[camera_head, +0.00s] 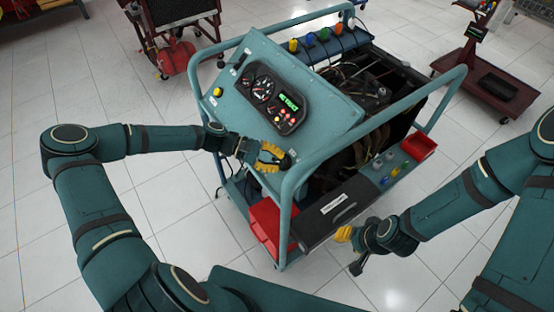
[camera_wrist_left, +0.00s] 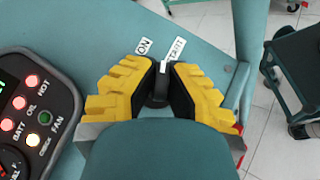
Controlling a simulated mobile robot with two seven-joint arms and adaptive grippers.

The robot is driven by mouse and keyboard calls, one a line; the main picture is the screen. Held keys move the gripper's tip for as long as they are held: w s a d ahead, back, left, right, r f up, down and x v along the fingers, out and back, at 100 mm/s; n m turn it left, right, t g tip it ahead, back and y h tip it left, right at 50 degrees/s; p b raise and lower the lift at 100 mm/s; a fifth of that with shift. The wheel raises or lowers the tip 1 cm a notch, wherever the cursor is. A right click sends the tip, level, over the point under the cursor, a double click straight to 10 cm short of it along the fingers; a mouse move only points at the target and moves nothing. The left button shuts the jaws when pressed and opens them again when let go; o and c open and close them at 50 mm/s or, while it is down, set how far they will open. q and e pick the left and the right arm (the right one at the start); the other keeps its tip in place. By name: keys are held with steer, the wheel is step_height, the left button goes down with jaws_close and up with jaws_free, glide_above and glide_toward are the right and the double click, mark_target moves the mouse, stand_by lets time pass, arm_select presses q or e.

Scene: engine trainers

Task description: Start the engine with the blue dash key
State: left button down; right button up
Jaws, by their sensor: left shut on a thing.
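My left gripper (camera_head: 272,157) is at the lower right part of the engine trainer's sloping teal panel (camera_head: 240,100). In the left wrist view its yellow-padded fingers (camera_wrist_left: 160,88) are shut on a small dark piece (camera_wrist_left: 160,82), right beside the panel's ON and START labels. A white mark shows at its top; I see no blue on it, and the fingers hide most of it. I cannot tell whether this is the blue dash key. The dash cluster (camera_head: 270,98) shows lit green text and red lamps. My right gripper (camera_head: 345,236) is near the trainer's front right; its fingers are unclear.
Several coloured pieces, including a blue one (camera_head: 323,34), stand along the back shelf. Small coloured pieces sit on the right front ledge near a red bin (camera_head: 418,147). The tubular frame (camera_head: 285,200) passes close beside my left gripper. Tiled floor lies open around the trainer.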

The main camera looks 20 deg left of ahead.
arm_select(q)
steer(key=shift+m+g+y, duration=0.6)
steer(key=shift+m+g, duration=0.1)
steer(key=shift+m, duration=0.4)
steer(key=c, duration=1)
jaws_free()
steer(key=shift+d, duration=0.1)
steer(key=v, duration=1.2)
steer(key=shift+w, duration=0.1)
steer(key=shift+f, duration=0.1)
